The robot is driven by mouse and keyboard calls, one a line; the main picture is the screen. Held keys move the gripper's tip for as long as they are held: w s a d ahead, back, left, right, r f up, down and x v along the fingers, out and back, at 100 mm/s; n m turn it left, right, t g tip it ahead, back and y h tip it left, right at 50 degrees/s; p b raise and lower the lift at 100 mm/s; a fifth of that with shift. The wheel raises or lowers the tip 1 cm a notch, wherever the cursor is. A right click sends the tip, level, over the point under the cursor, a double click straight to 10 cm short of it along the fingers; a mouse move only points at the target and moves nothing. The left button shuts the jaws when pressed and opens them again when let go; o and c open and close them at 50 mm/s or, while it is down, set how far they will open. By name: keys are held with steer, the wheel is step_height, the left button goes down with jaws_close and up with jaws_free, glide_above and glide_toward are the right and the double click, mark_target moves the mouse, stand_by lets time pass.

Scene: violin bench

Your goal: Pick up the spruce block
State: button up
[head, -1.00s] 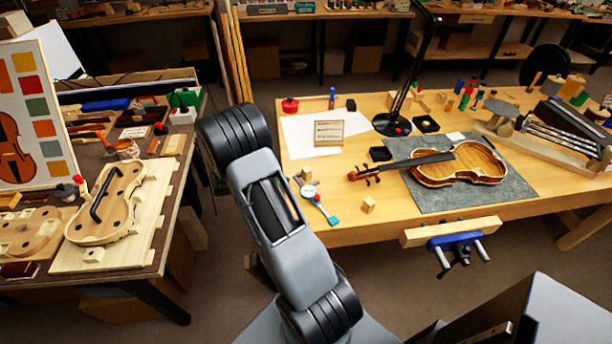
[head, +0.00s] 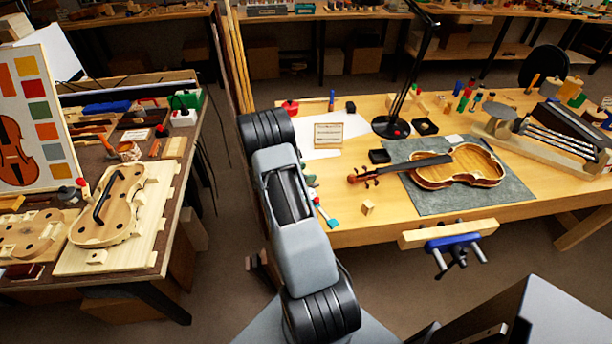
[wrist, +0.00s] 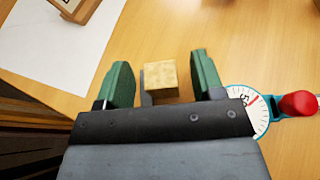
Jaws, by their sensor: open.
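A small pale wooden block (wrist: 160,80), which fits the spruce block, lies on the bench top in the wrist view. My gripper (wrist: 162,78) is open, with one green finger on each side of the block. Gaps show between the block and both fingers. I cannot tell how far the fingertips are above the bench. Another small pale block (head: 368,207) stands near the front edge of the bench, left of the vise.
A dial gauge (wrist: 250,105) with a red knob (wrist: 298,103) lies close to the right finger. A white sheet (wrist: 55,45) with a framed card is at the upper left. A violin (head: 440,168) lies on a grey mat (head: 516,190) farther right.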

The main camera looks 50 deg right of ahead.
steer(key=shift+s+d+f, duration=0.1)
steer(key=shift+d, duration=0.15)
steer(key=c, duration=1.1)
steer(key=shift+o, duration=0.2)
steer(key=shift+r, duration=0.65)
steer(key=s+a+r+b, duration=0.1)
steer(key=s+a+r, duration=0.7)
steer(key=a+r, duration=0.3)
steer(key=shift+s+r, duration=0.35)
